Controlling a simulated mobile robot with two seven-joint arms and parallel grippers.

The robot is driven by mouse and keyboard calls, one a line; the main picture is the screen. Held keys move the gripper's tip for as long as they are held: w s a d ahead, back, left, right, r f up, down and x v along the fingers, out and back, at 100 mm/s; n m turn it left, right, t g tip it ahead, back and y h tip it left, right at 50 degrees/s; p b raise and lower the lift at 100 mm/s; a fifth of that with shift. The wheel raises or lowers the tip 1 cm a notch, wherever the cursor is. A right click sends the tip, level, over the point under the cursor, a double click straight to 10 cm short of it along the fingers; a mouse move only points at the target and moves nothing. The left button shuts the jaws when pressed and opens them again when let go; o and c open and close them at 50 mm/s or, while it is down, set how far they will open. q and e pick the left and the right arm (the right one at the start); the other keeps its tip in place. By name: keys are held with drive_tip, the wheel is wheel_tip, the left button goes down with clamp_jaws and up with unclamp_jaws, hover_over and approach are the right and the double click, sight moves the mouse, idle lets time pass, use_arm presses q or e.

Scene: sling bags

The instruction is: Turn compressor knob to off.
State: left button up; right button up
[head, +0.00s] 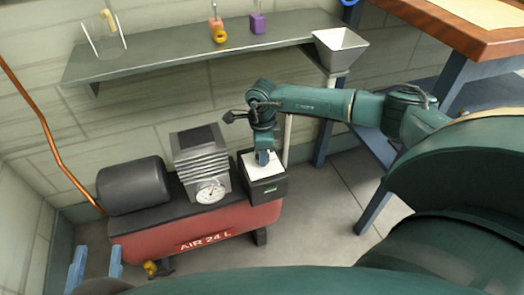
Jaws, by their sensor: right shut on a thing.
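The red compressor (205,232) stands on the floor against the wall, with "AIR 24 L" on its tank. At its right end is a black box (270,189) with a pale top plate and a small green mark on its front. My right gripper (262,158) points down onto this plate and is shut. The knob is hidden by the fingers, so its setting cannot be read. My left gripper (96,258) is at the lower left, with its two blue fingers apart and nothing visible between them.
A round gauge (210,192) sits in front of the ribbed block, beside a dark cylinder (135,186). A shelf (180,62) runs above. A wooden-topped table (470,30) stands at right. Floor right of the compressor is clear.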

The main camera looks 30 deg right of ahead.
use_arm(q)
drive_tip(key=shift+r, duration=0.1)
use_arm(e)
drive_tip(key=o, duration=1)
drive_tip(key=shift+r, duration=0.25)
use_arm(q)
drive_tip(key=a+n+g+y+p, duration=0.1)
drive_tip(key=y+p, duration=0.1)
drive_tip(key=p, duration=0.1)
drive_tip(key=shift+w+a+g+p, duration=0.15)
drive_tip(key=shift+g+p, duration=0.15)
drive_tip(key=shift+p, duration=0.05)
use_arm(e)
wheel_tip(320, 180, up, 13)
drive_tip(key=shift+f, duration=0.15)
